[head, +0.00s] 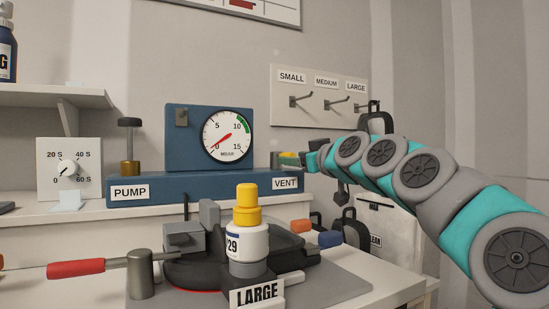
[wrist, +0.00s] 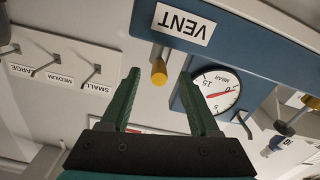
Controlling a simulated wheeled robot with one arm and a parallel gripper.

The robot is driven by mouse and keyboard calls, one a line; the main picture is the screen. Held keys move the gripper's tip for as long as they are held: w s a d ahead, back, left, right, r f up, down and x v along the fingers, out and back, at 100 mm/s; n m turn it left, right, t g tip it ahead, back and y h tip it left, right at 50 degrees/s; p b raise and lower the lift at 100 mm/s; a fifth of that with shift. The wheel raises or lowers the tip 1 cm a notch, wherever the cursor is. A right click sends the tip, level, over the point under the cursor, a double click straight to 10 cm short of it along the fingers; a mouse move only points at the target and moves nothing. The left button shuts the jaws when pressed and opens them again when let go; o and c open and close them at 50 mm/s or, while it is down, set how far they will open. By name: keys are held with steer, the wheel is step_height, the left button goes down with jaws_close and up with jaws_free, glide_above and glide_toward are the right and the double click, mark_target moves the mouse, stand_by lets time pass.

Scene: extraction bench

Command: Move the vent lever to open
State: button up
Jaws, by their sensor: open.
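The vent lever (wrist: 158,73) has a yellow end and sticks out from the blue pump panel (wrist: 260,48) beside the VENT label (wrist: 183,24), which reads upside down in the wrist view. My gripper (wrist: 159,76) is open, with a dark green finger on either side of the lever's yellow end. Both fingers appear apart from it. In the head view my gripper (head: 299,160) is at the right end of the blue panel, above the VENT label (head: 286,183), and largely covers the lever. The gauge (head: 228,137) needle points near 0.
A black clamp device with a white yellow-capped bottle (head: 247,235) and red-handled lever (head: 76,268) stands in front on the bench. Hooks labelled SMALL, MEDIUM and LARGE (head: 345,105) are on the wall behind. A timer dial (head: 68,168) is at left.

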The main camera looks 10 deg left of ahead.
steer(key=shift+p+x, duration=0.6)
steer(key=shift+x, duration=3.3)
steer(key=shift+c, duration=0.2)
jaws_close()
